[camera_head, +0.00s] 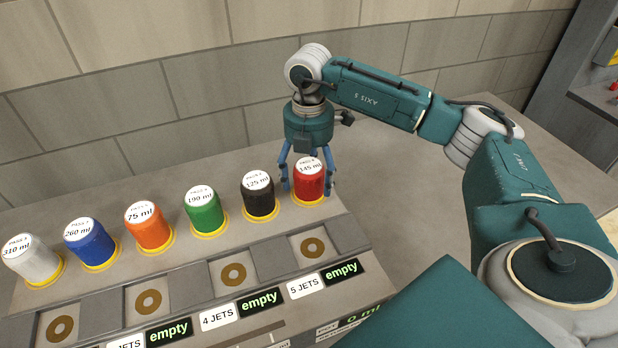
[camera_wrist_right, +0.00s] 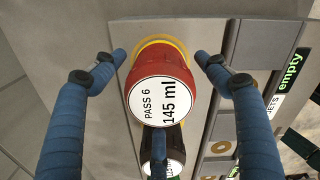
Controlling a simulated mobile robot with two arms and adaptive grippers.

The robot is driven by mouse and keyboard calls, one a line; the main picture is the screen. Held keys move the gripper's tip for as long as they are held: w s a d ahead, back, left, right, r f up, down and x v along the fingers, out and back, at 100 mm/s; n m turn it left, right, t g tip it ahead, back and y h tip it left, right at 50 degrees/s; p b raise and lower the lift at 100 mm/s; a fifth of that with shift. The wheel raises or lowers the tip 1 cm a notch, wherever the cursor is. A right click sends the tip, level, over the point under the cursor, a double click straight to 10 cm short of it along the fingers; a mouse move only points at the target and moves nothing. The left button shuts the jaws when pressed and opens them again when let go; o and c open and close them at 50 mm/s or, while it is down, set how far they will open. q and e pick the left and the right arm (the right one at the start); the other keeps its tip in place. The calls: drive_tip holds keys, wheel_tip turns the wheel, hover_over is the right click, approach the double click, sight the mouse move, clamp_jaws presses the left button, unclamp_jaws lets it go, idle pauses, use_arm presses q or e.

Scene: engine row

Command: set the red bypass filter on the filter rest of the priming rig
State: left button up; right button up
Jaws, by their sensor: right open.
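The red bypass filter (camera_head: 309,181), labelled 145 ml, stands upright on a yellow ring at the right end of the filter row. In the right wrist view the red filter (camera_wrist_right: 158,65) shows its white cap reading PASS 6, 145 ml. My right gripper (camera_head: 309,190) is open around it. In the wrist view the blue fingers of the gripper (camera_wrist_right: 160,57) are on both sides of the filter, with gaps visible. A third finger lies over the lower edge of its cap. The filter rest cannot be made out. My left gripper is not in view.
The black filter (camera_head: 259,196) stands close to the left of the red one, followed by green (camera_head: 203,211), orange (camera_head: 148,228), blue (camera_head: 89,244) and white (camera_head: 33,261) filters. In front are jet recesses (camera_head: 314,247) with "empty" displays. A wall (camera_head: 170,90) rises behind.

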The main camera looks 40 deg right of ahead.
wheel_tip(320, 180, up, 10)
drive_tip(key=shift+r+b, duration=0.1)
drive_tip(key=shift+b, duration=1)
drive_tip(key=shift+r, duration=0.65)
